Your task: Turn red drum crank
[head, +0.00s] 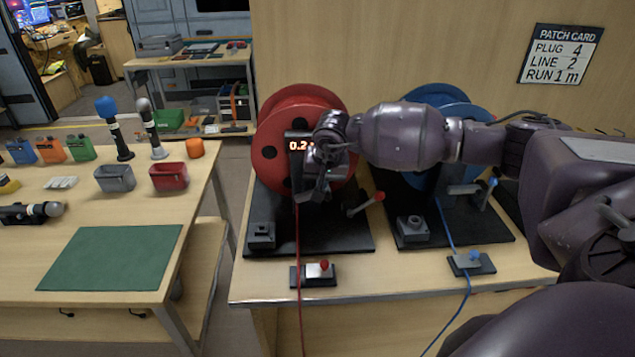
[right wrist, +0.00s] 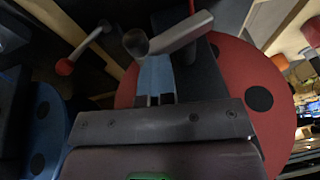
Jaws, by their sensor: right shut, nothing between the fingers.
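The red drum (head: 283,104) stands on a black base, with a lit counter (head: 297,146) reading about 0.2, partly covered by my arm. Its crank has a red knob (head: 378,197) on a metal arm at the drum's lower right. My right gripper (head: 316,194) is in front of the drum, left of the crank knob and apart from it. It is shut and empty. In the right wrist view the crank's red knob (right wrist: 64,67) is at upper left and the red drum (right wrist: 235,75) at right. My left gripper is not in view.
The blue drum (head: 418,92) with a blue-knobbed crank (head: 492,182) stands to the right, partly behind my right arm. A red cable (head: 299,240) and a red-button box (head: 313,273) are in front. The left table (head: 60,305) holds bins and microphones.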

